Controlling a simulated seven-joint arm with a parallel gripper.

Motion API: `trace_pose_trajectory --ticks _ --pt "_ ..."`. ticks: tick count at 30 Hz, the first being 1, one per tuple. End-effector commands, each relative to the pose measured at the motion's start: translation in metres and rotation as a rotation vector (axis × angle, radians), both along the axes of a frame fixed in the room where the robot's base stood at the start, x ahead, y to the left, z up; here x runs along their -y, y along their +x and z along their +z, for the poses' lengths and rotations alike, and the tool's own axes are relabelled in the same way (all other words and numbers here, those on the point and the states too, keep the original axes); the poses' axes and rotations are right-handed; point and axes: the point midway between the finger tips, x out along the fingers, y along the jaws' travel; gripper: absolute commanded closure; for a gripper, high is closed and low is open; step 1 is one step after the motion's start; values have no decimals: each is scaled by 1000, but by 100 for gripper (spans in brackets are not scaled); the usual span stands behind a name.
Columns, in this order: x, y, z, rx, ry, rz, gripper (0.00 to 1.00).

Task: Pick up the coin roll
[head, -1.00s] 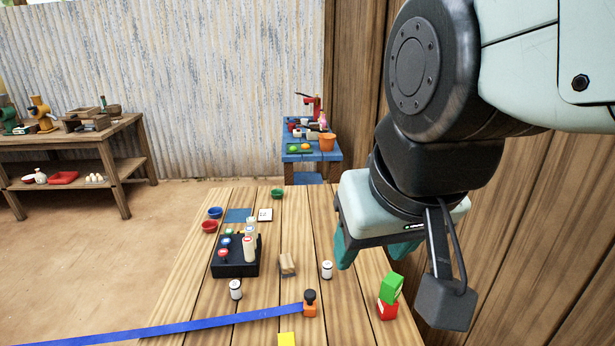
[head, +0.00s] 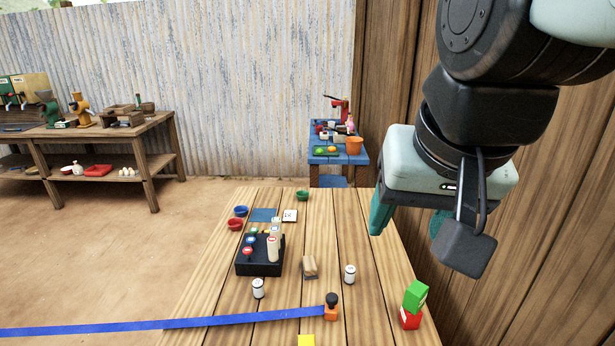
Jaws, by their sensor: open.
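I cannot tell for certain which thing is the coin roll. A tall cream cylinder with a reddish top (head: 272,249) stands upright at the right side of the black tray (head: 259,269) and looks most like it. A small tan piece (head: 310,264) on a dark base stands to the right of the tray. My gripper (head: 408,228) is open and empty, with teal fingers pointing down. It hangs above the right side of the table, to the right of the tray and apart from everything on it.
Two white cylinders (head: 258,288) (head: 350,274) stand on the wooden table (head: 385,325). A blue strap (head: 170,324) runs to an orange-and-black piece (head: 331,308). A green block (head: 415,296) sits on a red block (head: 410,318). Bowls (head: 235,224) stand behind the tray. A wooden wall closes the right side.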

Motion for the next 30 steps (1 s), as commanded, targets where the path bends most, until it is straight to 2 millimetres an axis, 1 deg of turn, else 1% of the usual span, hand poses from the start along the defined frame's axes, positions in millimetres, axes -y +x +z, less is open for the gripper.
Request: trace_pose_trajectory --ticks 1,4,7,8,9,11,12,14,15,17,18,20,21,23,24,25,26,27,30 --pt "-7 22 1 -31 28 -39 39" --pt "-23 64 2 -77 92 -141 39" --pt "-41 107 -5 -125 148 -245 39" --pt "-47 120 -9 -141 164 -276 39" --pt "-56 137 -15 -160 183 -321 39" --pt "-69 161 -27 -191 212 -385 39" --pt "-78 177 -36 -211 228 -429 39" --pt "-93 200 -52 -241 251 -496 39" --pt "-103 214 -65 -261 266 -542 39" --pt "-119 235 -85 -291 285 -610 39" --pt "-129 247 -101 -310 297 -658 39" --pt "-145 264 -126 -340 311 -728 39" --pt "-156 275 -144 -358 320 -777 39" --pt "-172 288 -173 -386 329 -848 39" --pt "-183 296 -194 -404 334 -897 39" --pt "-190 301 -209 -416 338 -934 39" --pt "-198 304 -225 -429 340 -970 39" --pt "-207 309 -245 -444 343 -1015 39" --pt "-226 315 -289 -471 346 -1115 39"
